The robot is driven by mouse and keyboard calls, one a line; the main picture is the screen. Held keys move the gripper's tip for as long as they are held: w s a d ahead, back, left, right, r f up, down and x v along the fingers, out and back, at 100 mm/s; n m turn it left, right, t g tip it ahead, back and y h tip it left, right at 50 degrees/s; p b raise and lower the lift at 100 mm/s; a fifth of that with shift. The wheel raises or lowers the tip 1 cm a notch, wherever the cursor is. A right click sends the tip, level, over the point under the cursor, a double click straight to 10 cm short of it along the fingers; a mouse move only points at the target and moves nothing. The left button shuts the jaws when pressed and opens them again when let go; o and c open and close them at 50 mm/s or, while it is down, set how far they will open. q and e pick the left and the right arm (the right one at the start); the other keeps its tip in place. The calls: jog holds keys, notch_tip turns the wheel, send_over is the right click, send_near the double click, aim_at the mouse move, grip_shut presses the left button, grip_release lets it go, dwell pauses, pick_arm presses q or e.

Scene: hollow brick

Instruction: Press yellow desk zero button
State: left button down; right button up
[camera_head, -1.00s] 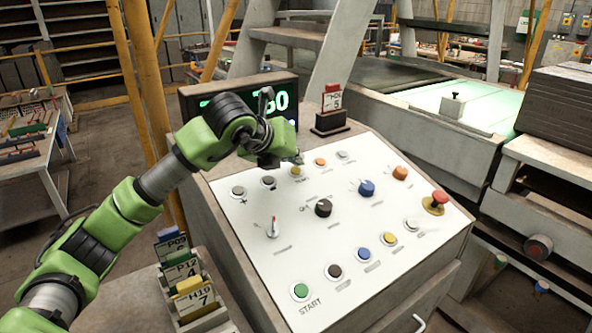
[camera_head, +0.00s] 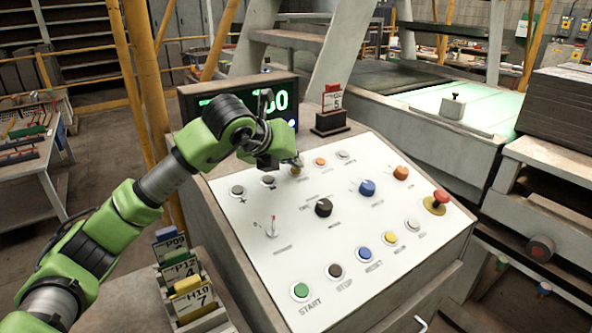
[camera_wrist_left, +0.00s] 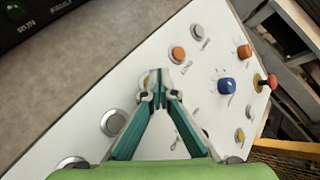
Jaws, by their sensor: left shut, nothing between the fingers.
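The sloped white desk panel (camera_head: 285,210) carries several buttons and knobs. A yellow button (camera_head: 296,171) in its back row shows only partly below my left gripper. My left gripper (camera_head: 297,161) is shut and empty, with its fingertips right at this button; I cannot tell whether they touch it. In the left wrist view the shut fingertips (camera_wrist_left: 158,86) cover the button's place between a grey button (camera_wrist_left: 115,122) and an orange button (camera_wrist_left: 178,54). A second yellow button (camera_head: 390,238) sits in the front row. My right gripper is not in view.
A display box (camera_head: 272,103) with green digits stands behind the panel. A black knob (camera_head: 323,207), a blue knob (camera_head: 367,187) and a red mushroom button (camera_head: 440,197) rise from the panel. A card rack (camera_head: 187,285) stands at the left.

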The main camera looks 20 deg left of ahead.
aim_at(299, 181)
pick_arm(q)
jog(key=shift+a+f+b, duration=0.1)
jog(key=shift+f+b, duration=0.3)
jog(key=shift+b, duration=0.05)
dwell(0.3)
jog(key=shift+r, duration=0.1)
jog(key=shift+s+d+r+p, duration=0.1)
jog(key=shift+d+r+p, duration=0.15)
jog(key=shift+r, duration=0.5)
jog(key=r, duration=0.1)
jog(key=r+p, duration=0.1)
jog(key=r, duration=0.1)
jog(key=d+r+p, duration=0.1)
jog(key=shift+s+r, duration=0.4)
jog(key=shift+f, duration=0.15)
dwell(0.6)
